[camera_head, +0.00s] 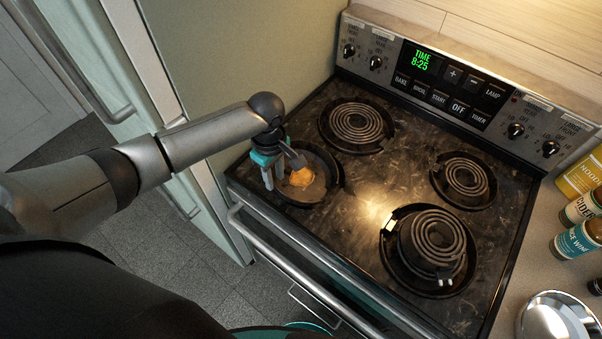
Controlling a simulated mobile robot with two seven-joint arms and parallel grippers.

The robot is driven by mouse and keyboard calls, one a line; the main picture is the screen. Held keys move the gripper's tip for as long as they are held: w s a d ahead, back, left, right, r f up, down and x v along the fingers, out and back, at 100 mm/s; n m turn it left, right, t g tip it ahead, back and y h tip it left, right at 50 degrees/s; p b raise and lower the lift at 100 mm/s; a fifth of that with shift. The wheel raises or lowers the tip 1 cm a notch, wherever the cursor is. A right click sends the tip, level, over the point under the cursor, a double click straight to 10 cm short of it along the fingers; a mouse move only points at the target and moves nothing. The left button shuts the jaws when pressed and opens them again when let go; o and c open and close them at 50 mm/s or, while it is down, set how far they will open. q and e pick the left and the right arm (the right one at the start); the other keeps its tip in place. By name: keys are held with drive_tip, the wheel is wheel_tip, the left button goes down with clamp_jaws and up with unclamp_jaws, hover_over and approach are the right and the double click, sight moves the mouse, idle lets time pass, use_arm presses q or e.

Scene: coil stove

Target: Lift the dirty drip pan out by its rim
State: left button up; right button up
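The dirty drip pan (318,190) sits in the front left burner opening of the stove, with an orange-brown crust (301,177) inside and no coil over it. My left gripper (274,184), teal with grey fingers, reaches down at the pan's left side. Its two fingers show a gap between them, close to the left rim. Whether the rim lies between the fingers or touches them is hard to tell. The gripper and wrist hide part of the pan's upper left edge. My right gripper does not show.
Coils fill the back left (354,122), back right (465,177) and front right (437,240) burners; the front right one looks raised, its prongs showing. The oven handle (300,262) runs along the front. Bottles (578,240) and a metal bowl (556,322) stand on the right counter.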

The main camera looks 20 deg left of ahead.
use_arm(q)
drive_tip(key=shift+r, duration=0.1)
wheel_tip(320, 180, up, 8)
drive_tip(key=p, duration=0.2)
idle(0.8)
drive_tip(key=shift+d, duration=0.1)
idle(0.3)
